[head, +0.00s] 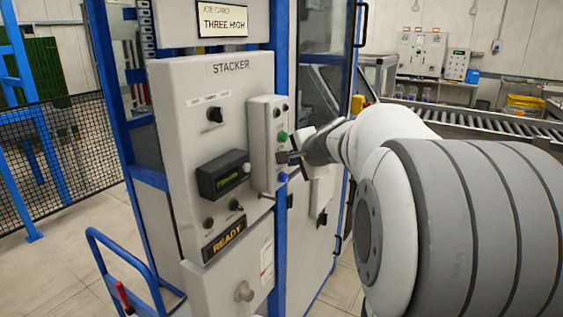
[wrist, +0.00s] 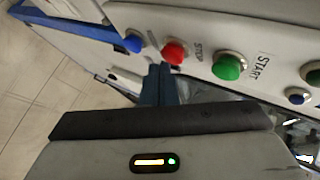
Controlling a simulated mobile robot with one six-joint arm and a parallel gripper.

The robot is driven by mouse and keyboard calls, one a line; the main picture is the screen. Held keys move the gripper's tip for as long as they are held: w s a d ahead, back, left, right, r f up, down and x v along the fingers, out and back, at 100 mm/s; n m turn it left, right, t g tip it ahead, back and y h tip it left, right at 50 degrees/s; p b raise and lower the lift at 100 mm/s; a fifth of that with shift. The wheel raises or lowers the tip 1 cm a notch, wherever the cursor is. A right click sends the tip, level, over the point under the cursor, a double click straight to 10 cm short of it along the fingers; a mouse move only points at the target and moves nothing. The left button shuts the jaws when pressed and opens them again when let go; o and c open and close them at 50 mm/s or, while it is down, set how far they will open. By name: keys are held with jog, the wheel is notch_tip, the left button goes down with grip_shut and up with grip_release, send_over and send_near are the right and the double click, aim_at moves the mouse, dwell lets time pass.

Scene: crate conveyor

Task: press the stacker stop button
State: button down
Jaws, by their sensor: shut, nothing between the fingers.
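The red stop button (wrist: 174,51), marked STOP, shows in the wrist view on the pale button box (head: 257,150) of the stacker. The green start button (wrist: 228,66) is to its right and also shows in the head view (head: 283,136). My gripper (wrist: 159,68) is shut and empty, its dark fingertips just below and slightly left of the red button in the wrist view. I cannot tell whether they touch it. In the head view my gripper (head: 284,157) is at the box between the green and blue buttons and hides the red one.
A blue button (wrist: 133,42) is left of the red one in the wrist view. The larger stacker panel (head: 180,90) has knobs, a small display (head: 222,175) and a READY sign (head: 223,241). A blue handrail (head: 125,265) stands at the lower left. A roller conveyor (head: 480,123) runs behind my arm.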

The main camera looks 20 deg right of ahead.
jog(key=shift+s+d, duration=0.2)
jog(key=shift+s, duration=0.15)
jog(key=s+d+b, duration=0.1)
jog(key=s, duration=0.1)
jog(key=s+d+b, duration=0.1)
jog(key=s+d, duration=0.1)
jog(key=shift+b, duration=0.4)
jog(key=shift+w, duration=0.1)
dwell(0.6)
